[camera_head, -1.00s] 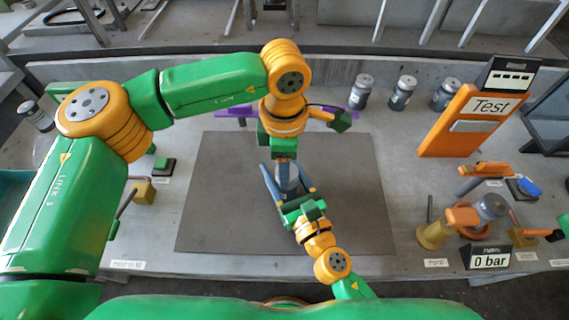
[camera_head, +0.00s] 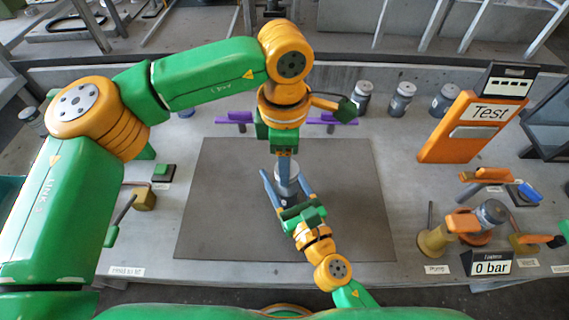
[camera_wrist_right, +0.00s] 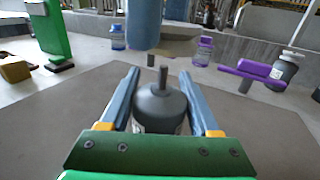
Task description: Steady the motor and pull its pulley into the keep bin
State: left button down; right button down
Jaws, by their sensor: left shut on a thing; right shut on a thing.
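The motor (camera_wrist_right: 160,106) is a grey upright cylinder with a thin shaft at its top. It stands on the dark mat between the fingers of my right gripper (camera_wrist_right: 162,95), which is shut on it; the motor also shows in the head view (camera_head: 287,172). My left gripper (camera_head: 285,152) hangs directly above the motor and is shut. Its blue-grey finger (camera_wrist_right: 145,25) shows in the wrist view, with a brownish piece, apparently the pulley (camera_wrist_right: 152,51), at its lower end. The shaft below looks bare. The pulley is hidden in the head view. I cannot identify the keep bin.
Purple parts (camera_head: 234,117) stand behind my left gripper. Several grey jars (camera_head: 402,97) line the back. The orange Test panel (camera_head: 470,125) and valve fittings (camera_head: 436,240) are at the right. A green button block (camera_head: 163,172) is at the left. The mat (camera_head: 220,215) is otherwise clear.

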pick_arm(q)
notch_tip(320, 180, up, 3)
jog(key=shift+f, duration=0.1)
pick_arm(e)
jog(key=shift+c, duration=0.2)
grip_release()
pick_arm(q)
notch_tip(320, 180, down, 5)
jog(key=b, duration=0.5)
jog(key=shift+f, duration=0.15)
pick_arm(e)
jog(key=v, duration=1.1)
jog(key=shift+f, duration=0.3)
pick_arm(q)
jog(key=shift+f+b, duration=0.25)
jog(key=shift+b, duration=0.15)
pick_arm(e)
jog(key=shift+s+d+r, duration=0.2)
jog(key=shift+s, duration=0.15)
jog(key=shift+r, duration=0.15)
